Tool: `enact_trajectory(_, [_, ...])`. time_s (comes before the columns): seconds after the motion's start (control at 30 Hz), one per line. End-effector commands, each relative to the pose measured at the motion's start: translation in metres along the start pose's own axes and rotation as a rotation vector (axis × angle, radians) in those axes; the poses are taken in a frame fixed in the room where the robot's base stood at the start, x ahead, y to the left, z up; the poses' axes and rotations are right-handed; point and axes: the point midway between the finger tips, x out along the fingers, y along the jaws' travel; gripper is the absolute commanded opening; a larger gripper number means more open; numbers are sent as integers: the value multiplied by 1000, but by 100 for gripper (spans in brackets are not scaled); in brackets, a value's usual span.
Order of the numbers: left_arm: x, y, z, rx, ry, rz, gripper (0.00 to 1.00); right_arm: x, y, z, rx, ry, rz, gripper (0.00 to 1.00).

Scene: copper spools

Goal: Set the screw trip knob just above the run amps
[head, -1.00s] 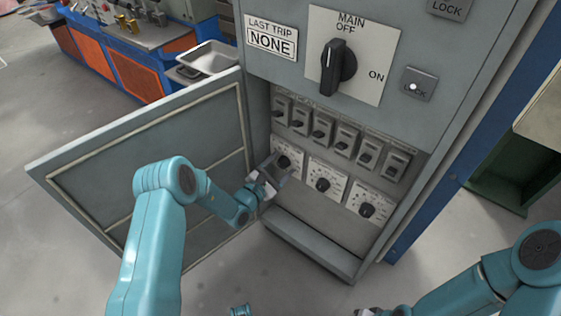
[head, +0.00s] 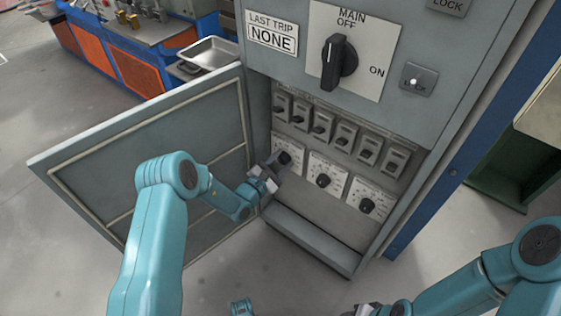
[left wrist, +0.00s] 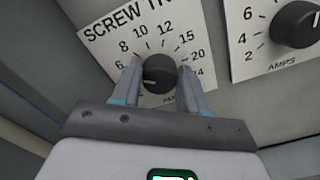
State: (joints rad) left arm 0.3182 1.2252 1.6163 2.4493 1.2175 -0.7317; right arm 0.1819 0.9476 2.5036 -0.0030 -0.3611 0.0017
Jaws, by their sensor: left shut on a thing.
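The screw trip knob (left wrist: 159,73) is a black round dial on a white plate (left wrist: 98,35) marked SCREW TRIP, with numbers from 6 up to 24 readable around it. In the left wrist view my left gripper (left wrist: 160,82) has one finger on each side of the knob and is shut on it. My right gripper (head: 365,310) is barely in view at the bottom edge. No run amps reading is legible.
Two more dials, the middle one (head: 323,181) and the right one (head: 367,206), sit beside it. A row of several breaker switches (head: 321,124) is above. The open cabinet door (head: 110,128) stands at the left. A large main switch (head: 338,62) and a LAST TRIP plate reading NONE (head: 272,33) are higher up.

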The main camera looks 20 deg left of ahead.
Motion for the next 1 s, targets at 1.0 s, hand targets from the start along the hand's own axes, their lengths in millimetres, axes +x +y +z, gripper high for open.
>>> enact_trajectory(1.0, [0,-2,-1,908,1,1,13,-8,-5,2,-6,-6,-1,43])
